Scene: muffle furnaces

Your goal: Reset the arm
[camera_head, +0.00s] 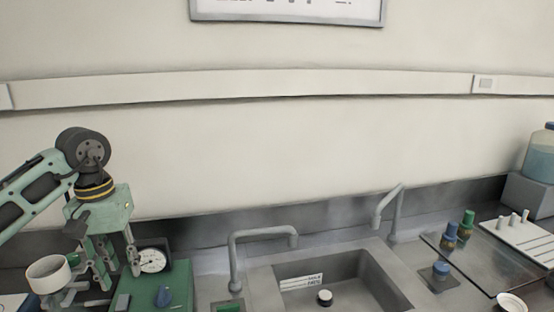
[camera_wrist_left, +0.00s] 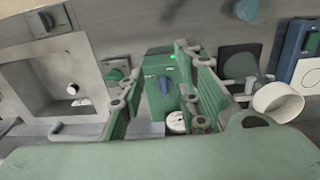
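My left arm reaches in from the left in the head view. Its green left gripper (camera_head: 119,275) points down at the left of the bench, over or just behind a green device (camera_head: 145,290) with a blue knob and a round dial (camera_head: 153,260). In the left wrist view the two fingers of the left gripper (camera_wrist_left: 155,75) are spread apart, with nothing between their pads. The green device (camera_wrist_left: 160,103) shows in the gap beyond them. My right gripper is in neither view.
A white cup (camera_head: 48,272) stands left of the gripper. A sink (camera_head: 375,285) with two grey taps lies to the right. Farther right are a glass plate (camera_head: 490,262), small capped bottles and a large bottle (camera_head: 540,155).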

